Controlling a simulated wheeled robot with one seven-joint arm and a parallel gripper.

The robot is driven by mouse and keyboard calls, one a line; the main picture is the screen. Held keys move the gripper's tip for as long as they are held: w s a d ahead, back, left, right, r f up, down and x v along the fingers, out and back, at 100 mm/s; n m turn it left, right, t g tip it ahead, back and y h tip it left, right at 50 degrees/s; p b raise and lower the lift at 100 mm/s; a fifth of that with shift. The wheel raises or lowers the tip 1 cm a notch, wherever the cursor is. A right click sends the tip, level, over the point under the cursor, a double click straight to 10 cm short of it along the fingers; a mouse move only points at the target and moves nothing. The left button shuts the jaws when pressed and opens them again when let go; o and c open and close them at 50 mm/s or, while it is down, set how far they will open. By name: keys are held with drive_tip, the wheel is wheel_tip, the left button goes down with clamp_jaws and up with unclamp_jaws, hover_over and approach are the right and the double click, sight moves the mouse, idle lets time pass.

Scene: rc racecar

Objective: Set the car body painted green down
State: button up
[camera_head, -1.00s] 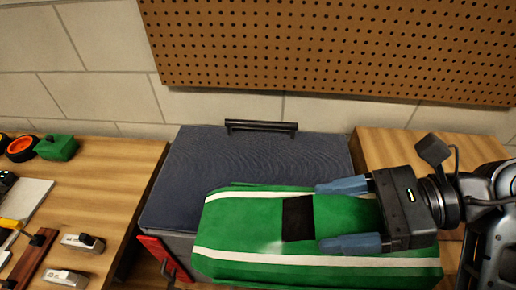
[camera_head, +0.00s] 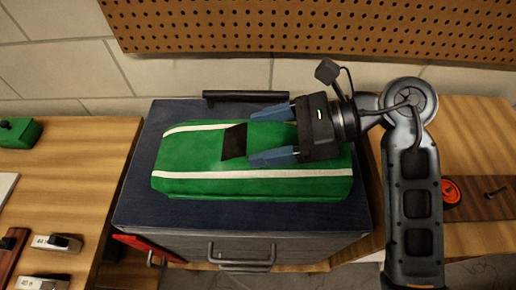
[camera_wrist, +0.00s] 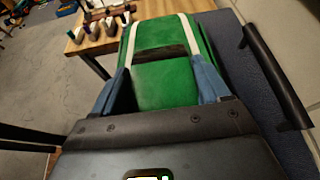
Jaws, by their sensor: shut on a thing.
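The green car body (camera_head: 200,159) has white stripes and a black window patch. In the head view it is over the dark blue top of a cabinet (camera_head: 140,207), lying level. I cannot tell whether it touches the top or hangs just above it. My gripper (camera_head: 272,135) is shut on the car body, with one blue finger on each side of its raised cabin. In the wrist view the car body (camera_wrist: 165,82) fills the space between the two fingers (camera_wrist: 167,85). Its underside is hidden.
A black handle bar (camera_head: 244,96) stands at the back of the cabinet top. A wooden table on the left (camera_head: 75,180) holds tools and a small green block (camera_head: 18,133). A wooden table on the right (camera_head: 465,130) holds an orange-rimmed wheel (camera_head: 449,191). A pegboard (camera_head: 320,28) hangs behind.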

drive_tip(key=shift+w+a+f, duration=0.5)
drive_tip(key=shift+a, duration=0.15)
drive_tip(key=shift+a+f, duration=0.1)
drive_tip(key=shift+f, duration=0.05)
drive_tip(key=shift+f+b, duration=1.2)
drive_tip(key=shift+f, duration=0.65)
drive_tip(key=shift+f, duration=0.15)
drive_tip(key=o, duration=1.1)
